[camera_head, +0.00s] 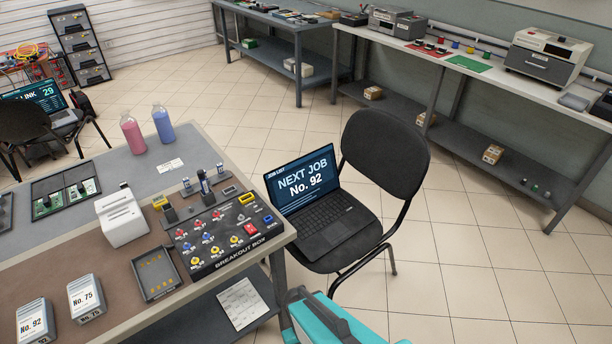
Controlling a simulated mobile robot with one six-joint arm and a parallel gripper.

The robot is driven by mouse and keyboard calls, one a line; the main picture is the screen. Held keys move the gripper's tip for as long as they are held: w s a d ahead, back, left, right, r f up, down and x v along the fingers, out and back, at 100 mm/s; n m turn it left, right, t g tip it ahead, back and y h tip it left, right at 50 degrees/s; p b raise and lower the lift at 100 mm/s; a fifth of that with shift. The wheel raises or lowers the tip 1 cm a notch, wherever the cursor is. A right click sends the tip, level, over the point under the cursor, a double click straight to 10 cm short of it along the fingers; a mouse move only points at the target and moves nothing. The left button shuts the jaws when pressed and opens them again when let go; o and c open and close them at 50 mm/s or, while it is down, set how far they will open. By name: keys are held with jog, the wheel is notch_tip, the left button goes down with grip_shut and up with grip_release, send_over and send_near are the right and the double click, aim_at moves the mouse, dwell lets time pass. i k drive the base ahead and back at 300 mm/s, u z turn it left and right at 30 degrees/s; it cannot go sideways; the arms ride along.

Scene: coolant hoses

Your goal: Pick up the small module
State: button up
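Two small grey-and-white modules sit near the front left edge of the workbench (112,268). One is labelled No. 92 (34,322), in the bottom left corner. The other is labelled No. 75 (86,298), just to its right and a little farther back. They are similar in size, and I cannot tell from their looks which one is the small module. A laptop (314,200) on a black chair shows "NEXT JOB No. 92". My gripper is not in view.
A dark tray (157,274), a white device (121,217) and a breakout box (223,231) with coloured connectors stand right of and behind the modules. Pink (133,134) and blue (163,125) bottles stand farther back. The chair (388,155) stands beyond the bench's right end. Tiled floor is open at right.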

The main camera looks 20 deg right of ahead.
aim_at(36, 323)
jog(key=z, duration=0.1)
jog(key=i, duration=0.15)
jog(key=z, duration=0.25)
jog(key=k, duration=0.7)
jog(key=u, duration=1.7)
